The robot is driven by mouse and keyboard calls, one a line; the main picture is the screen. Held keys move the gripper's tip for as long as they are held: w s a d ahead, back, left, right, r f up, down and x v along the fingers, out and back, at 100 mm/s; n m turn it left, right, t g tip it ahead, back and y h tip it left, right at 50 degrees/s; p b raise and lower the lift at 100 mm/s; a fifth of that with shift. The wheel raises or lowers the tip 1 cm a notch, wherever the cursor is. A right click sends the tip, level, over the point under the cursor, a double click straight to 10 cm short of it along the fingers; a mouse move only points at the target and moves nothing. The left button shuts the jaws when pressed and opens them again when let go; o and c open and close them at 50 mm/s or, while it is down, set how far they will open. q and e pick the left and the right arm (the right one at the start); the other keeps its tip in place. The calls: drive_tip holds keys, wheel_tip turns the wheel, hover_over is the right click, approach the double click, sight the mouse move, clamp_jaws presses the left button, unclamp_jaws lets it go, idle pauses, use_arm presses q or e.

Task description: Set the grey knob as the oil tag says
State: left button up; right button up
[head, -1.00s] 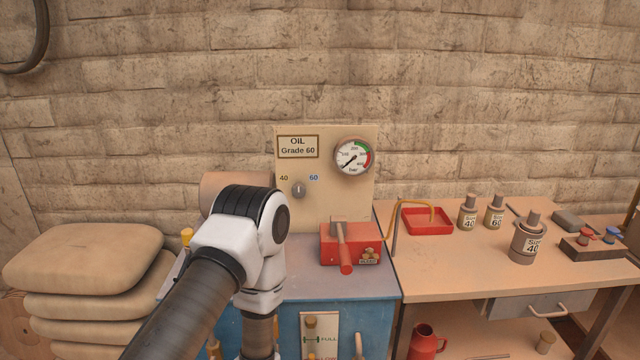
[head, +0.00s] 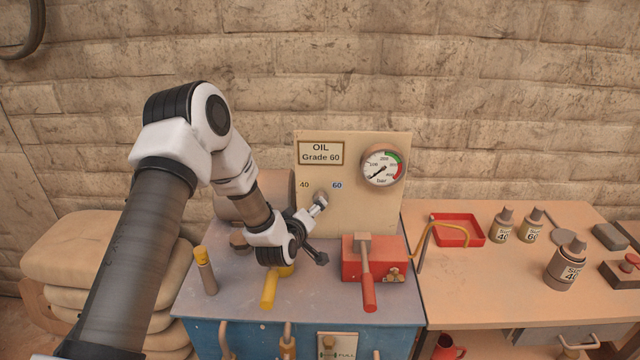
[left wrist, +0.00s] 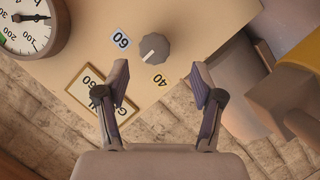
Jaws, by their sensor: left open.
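The oil tag (head: 321,153) on the beige panel (head: 350,215) reads "OIL Grade 60". Below it are the marks 40 (head: 304,185) and 60 (head: 337,185). The grey knob (left wrist: 155,47) sits between these marks on the panel. In the left wrist view its white pointer line aims about midway between 40 and 60. In the head view a finger partly covers the knob. My left gripper (head: 320,230) is open and empty in front of the panel. In the left wrist view its spread fingers (left wrist: 158,80) stand apart from the knob, which lies beyond their tips.
A pressure gauge (head: 382,166) is at the panel's upper right. A red box with a handle (head: 375,258) stands below it, right of my gripper. The workbench (head: 480,280) on the right holds a red tray and bottles.

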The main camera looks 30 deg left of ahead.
use_arm(q)
drive_tip(key=x, duration=0.2)
drive_tip(key=p+x, duration=0.1)
drive_tip(key=x, duration=0.2)
drive_tip(key=p+x, duration=0.1)
drive_tip(key=x, duration=0.1)
drive_tip(key=shift+w+r, duration=0.25)
drive_tip(key=shift+w, duration=0.05)
drive_tip(key=shift+w+a+f, duration=0.2)
drive_tip(key=shift+w+f, duration=0.05)
drive_tip(key=shift+s+d+r, duration=0.2)
drive_tip(key=shift+s+r, duration=0.15)
drive_tip(key=shift+c, duration=0.3)
drive_tip(key=shift+s+d+r, duration=0.15)
drive_tip(key=shift+r, duration=0.05)
drive_tip(key=c, duration=1.1)
use_arm(e)
drive_tip(key=shift+s+d+r, duration=0.1)
drive_tip(key=shift+s+r, duration=0.05)
drive_tip(key=shift+r, duration=0.5)
drive_tip(key=shift+s+r, duration=0.1)
drive_tip(key=shift+r, duration=0.5)
